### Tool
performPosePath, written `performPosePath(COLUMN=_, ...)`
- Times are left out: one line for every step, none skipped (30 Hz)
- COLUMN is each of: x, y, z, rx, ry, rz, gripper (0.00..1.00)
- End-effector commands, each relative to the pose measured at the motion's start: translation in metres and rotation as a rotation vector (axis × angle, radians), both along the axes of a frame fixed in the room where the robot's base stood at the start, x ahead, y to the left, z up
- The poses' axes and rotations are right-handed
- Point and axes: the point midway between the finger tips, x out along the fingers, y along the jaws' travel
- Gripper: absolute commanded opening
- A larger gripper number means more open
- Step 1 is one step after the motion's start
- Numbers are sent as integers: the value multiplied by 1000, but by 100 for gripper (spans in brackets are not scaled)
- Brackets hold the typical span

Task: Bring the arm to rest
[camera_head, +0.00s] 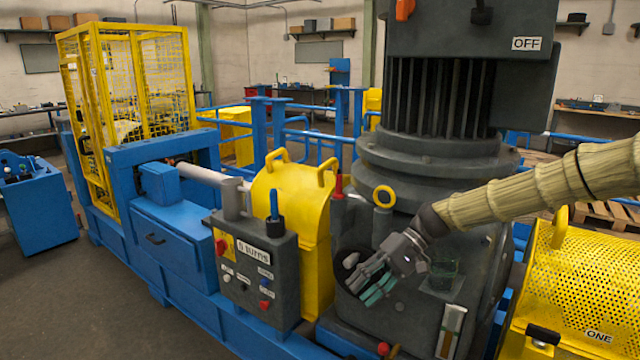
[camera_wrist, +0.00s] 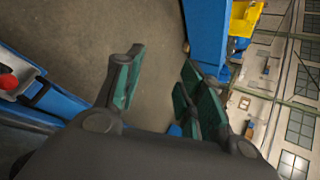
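My gripper (camera_head: 362,286) is in front of the dark grey machine housing (camera_head: 425,180), right of the picture's middle. My arm, in a tan ribbed sleeve, reaches it from the right edge. In the wrist view my gripper (camera_wrist: 158,82) has its green-padded fingers spread apart, with only floor showing between them. It holds nothing. In the head view the fingers point down and left, before a dark round opening in the housing. I cannot tell whether they touch it.
A grey control box (camera_head: 258,270) and a yellow guard (camera_head: 295,215) stand left of my gripper. A perforated yellow cover (camera_head: 575,280) is at the lower right, below my arm. A yellow mesh cage (camera_head: 130,95) stands farther left. Open floor (camera_head: 60,310) lies at the lower left.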

Motion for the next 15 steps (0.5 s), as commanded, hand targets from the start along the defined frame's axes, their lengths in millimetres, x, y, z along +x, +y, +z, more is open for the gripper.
performPosePath(x=-5, y=3, z=-10, rx=-23, ry=8, rz=-11, gripper=39)
performPosePath(x=-7, y=5, z=-19, rx=-35, ry=11, rz=-19, gripper=39)
performPosePath(x=-11, y=7, z=-31, rx=-54, ry=14, rz=-30, gripper=39)
performPosePath(x=-14, y=9, z=-39, rx=-68, ry=16, rz=-37, gripper=39)
performPosePath(x=-17, y=11, z=-48, rx=-82, ry=18, rz=-46, gripper=39)
performPosePath(x=-21, y=12, z=-61, rx=-102, ry=20, rz=-57, gripper=39)
performPosePath(x=-25, y=13, z=-71, rx=-119, ry=22, rz=-66, gripper=39)
performPosePath(x=-30, y=15, z=-81, rx=-136, ry=23, rz=-74, gripper=39)
performPosePath(x=-37, y=16, z=-95, rx=-161, ry=23, rz=-85, gripper=39)
performPosePath(x=-43, y=16, z=-107, rx=-180, ry=25, rz=-93, gripper=39)
performPosePath(x=-49, y=17, z=-119, rx=-202, ry=25, rz=-102, gripper=39)
performPosePath(x=-60, y=17, z=-136, rx=-233, ry=24, rz=-113, gripper=39)
performPosePath(x=-69, y=16, z=-149, rx=-259, ry=23, rz=-122, gripper=39)
performPosePath(x=-78, y=15, z=-162, rx=-284, ry=22, rz=-130, gripper=39)
performPosePath(x=-92, y=13, z=-179, rx=-320, ry=19, rz=-143, gripper=39)
